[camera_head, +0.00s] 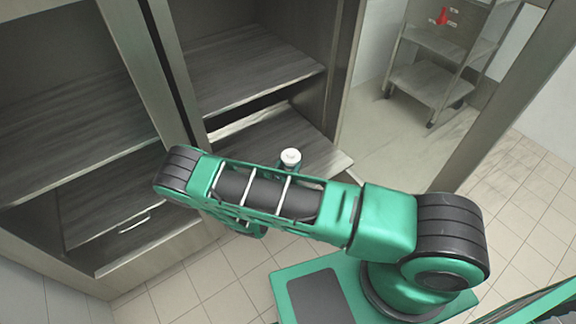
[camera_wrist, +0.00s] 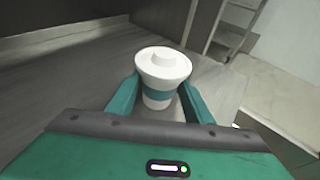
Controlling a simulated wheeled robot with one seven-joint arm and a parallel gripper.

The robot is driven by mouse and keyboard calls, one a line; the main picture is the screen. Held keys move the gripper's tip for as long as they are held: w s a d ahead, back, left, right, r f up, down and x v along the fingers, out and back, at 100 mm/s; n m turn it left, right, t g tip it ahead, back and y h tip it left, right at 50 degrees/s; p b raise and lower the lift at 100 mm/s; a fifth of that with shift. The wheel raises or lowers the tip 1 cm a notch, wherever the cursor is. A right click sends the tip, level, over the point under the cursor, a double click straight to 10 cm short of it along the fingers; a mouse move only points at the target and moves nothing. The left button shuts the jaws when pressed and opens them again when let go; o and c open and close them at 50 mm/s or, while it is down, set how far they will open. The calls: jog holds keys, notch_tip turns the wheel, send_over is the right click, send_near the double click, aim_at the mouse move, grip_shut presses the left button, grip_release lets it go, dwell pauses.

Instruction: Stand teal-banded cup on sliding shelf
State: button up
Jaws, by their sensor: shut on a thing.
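The teal-banded cup (camera_wrist: 162,75) is white with a teal band around its body and a white lid with a raised knob. In the wrist view it is upright between the two fingers of my gripper (camera_wrist: 160,95), which is shut on it. In the head view only the cup's white top (camera_head: 290,156) shows above my arm, and its lower part is hidden. The sliding shelf (camera_head: 316,139) is a grey wood-grain board pulled out from the cabinet, and the cup is over or beside its front part. I cannot tell whether the cup's base touches it.
A fixed upper shelf (camera_head: 240,70) is above the sliding shelf. A cabinet post (camera_head: 160,70) stands to the left, with a drawer with a handle (camera_head: 134,222) beyond it. A cart (camera_head: 435,60) with a red object (camera_head: 442,16) stands at the back right.

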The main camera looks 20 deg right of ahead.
jog(key=shift+f, duration=0.1)
jog(key=o, duration=1.2)
jog(key=shift+c, duration=0.2)
jog(key=shift+s+a+r, duration=0.15)
jog(key=shift+r, duration=0.05)
jog(key=v, duration=1.1)
jog(key=shift+s+a+r, duration=0.1)
jog(key=shift+s+a, duration=0.1)
